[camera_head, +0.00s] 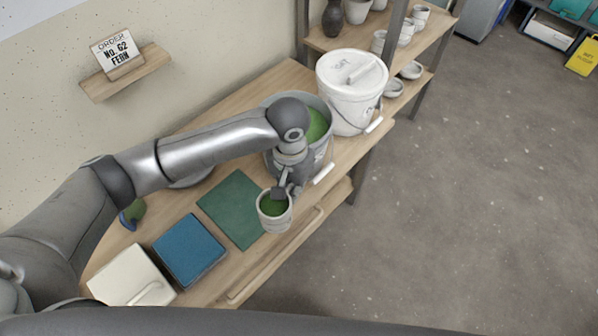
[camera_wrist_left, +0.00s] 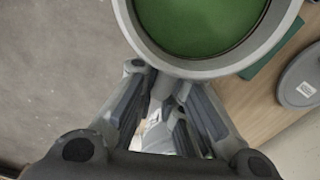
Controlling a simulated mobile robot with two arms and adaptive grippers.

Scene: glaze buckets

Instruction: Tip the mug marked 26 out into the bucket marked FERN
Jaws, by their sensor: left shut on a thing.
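A pale mug (camera_head: 275,224) holds green glaze and hangs level above the bench's front edge. My left gripper (camera_head: 284,192) is shut on it, apparently at its handle. In the left wrist view the mug (camera_wrist_left: 262,40) is upright, with green glaze inside, beyond my left gripper's fingers (camera_wrist_left: 170,98). No number shows on it. A grey bucket (camera_head: 326,148) with green glaze stands behind the gripper, partly hidden by my left arm. Its marking cannot be read. A sign (camera_head: 116,50) on the wall shelf reads "ORDER No. 62 FERN". My right gripper is not in view.
A white lidded bucket (camera_head: 345,100) stands right of the grey bucket. On the bench (camera_head: 228,262) lie a green mat (camera_head: 232,212), a blue slab (camera_head: 188,252) and a white box-like thing (camera_head: 128,278). A grey lid (camera_head: 192,180) lies behind my arm. Open floor is at right.

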